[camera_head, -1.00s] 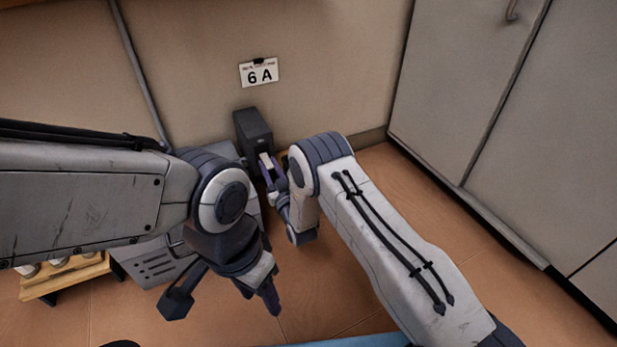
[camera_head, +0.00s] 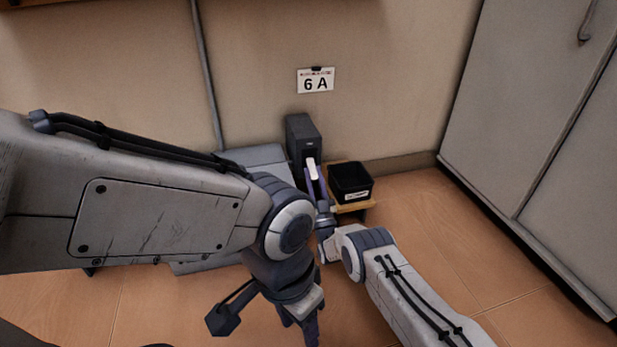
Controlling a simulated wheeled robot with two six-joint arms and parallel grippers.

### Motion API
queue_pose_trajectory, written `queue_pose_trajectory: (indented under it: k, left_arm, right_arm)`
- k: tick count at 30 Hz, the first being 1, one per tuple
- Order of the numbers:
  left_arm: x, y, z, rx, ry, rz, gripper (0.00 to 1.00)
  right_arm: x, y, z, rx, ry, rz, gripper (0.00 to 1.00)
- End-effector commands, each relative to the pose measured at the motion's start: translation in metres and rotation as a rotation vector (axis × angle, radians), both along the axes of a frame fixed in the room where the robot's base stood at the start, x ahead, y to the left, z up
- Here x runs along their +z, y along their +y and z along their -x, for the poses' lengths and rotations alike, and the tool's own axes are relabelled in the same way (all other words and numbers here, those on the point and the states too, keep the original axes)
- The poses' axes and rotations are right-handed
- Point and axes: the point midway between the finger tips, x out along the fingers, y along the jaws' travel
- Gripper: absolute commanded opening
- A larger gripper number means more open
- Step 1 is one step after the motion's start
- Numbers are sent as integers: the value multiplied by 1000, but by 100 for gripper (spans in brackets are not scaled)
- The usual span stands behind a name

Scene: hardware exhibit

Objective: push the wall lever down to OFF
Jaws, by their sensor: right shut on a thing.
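The wall lever is a dark box (camera_head: 300,135) on the wall below the "6 A" sign, with a pale handle (camera_head: 312,168) sticking out of its front toward me. My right gripper (camera_head: 315,182) is at the handle, its purple-grey fingers shut on it. The fingers and the wrist hide part of the handle. I cannot read any ON or OFF mark on the box. My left gripper (camera_head: 265,322) hangs in the near foreground, fingers spread wide and empty, clear of the lever.
A black bin (camera_head: 350,183) stands on a low wooden stand right of the lever. A grey cabinet (camera_head: 255,158) is left of it, partly behind my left arm. A tall grey locker (camera_head: 530,110) fills the right. Tiled floor (camera_head: 440,225) is bare between.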

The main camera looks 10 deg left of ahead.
Motion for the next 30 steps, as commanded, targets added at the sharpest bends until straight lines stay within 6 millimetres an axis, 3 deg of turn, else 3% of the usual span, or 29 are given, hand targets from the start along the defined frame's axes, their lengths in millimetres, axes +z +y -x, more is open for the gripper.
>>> queue_pose_trajectory:
  k: [11, 12, 14, 23, 30]
  left_arm:
    - [0, 0, 0, 0, 0, 0, 50]
    - [0, 0, 0, 0, 0, 0, 50]
    - [0, 0, 0, 0, 0, 0, 50]
    - [1, 0, 0, 0, 0, 0, 50]
    - [23, 0, 0, 0, 0, 0, 50]
  right_arm:
    - [2, 2, -1, 4, -5, 0, 0]
    - [2, 2, -1, 4, -5, 0, 41]
    - [2, 2, -1, 3, -5, -1, 60]
    - [1, 0, 0, 0, -4, -2, 60]
    - [-13, -8, 21, 1, 1, 1, 60]
